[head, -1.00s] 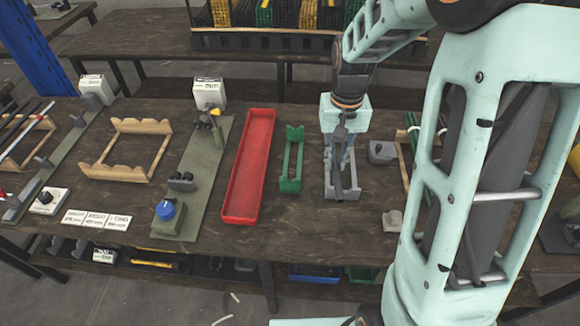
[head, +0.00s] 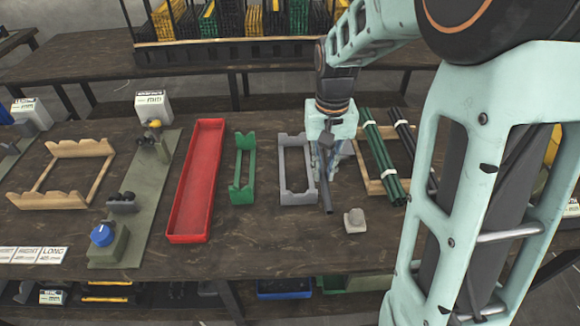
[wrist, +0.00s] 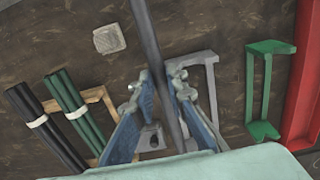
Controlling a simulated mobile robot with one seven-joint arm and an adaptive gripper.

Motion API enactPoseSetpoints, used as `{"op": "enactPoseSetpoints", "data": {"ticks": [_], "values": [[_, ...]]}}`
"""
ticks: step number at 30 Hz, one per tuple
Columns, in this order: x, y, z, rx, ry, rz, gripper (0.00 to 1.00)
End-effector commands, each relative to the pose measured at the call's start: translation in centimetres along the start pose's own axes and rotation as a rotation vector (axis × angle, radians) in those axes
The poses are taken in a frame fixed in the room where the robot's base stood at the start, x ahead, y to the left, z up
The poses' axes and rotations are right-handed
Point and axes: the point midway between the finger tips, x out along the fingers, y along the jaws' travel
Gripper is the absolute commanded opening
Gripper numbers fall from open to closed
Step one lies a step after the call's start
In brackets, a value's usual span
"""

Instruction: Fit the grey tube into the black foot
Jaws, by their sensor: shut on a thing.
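My gripper (head: 325,160) is shut on the grey tube (head: 327,195), a long dark grey rod. The tube's near end points down toward the table's front, just right of the grey cradle. In the wrist view the tube (wrist: 150,35) runs between the two blue finger pads (wrist: 166,80) and past the top edge. Its height above the table is hard to tell. I cannot pick out the black foot for certain. A small dark piece (head: 122,204) sits on the olive fixture plate at the left, well away from my gripper.
The grey cradle (head: 283,180), green cradle (head: 236,185) and red tray (head: 175,225) stand left of my gripper. Green tubes (head: 385,165) and black tubes lie on a wooden rack at right. A pale block (head: 355,220) stands near the front. A blue-knobbed press (head: 103,236) is at left.

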Motion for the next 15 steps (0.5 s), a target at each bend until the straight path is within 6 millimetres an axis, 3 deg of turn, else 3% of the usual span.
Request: {"op": "enactPoseSetpoints", "data": {"ticks": [15], "values": [[4.2,1.9,-8.9,0.002,-0.002,0.0,0.0]]}}
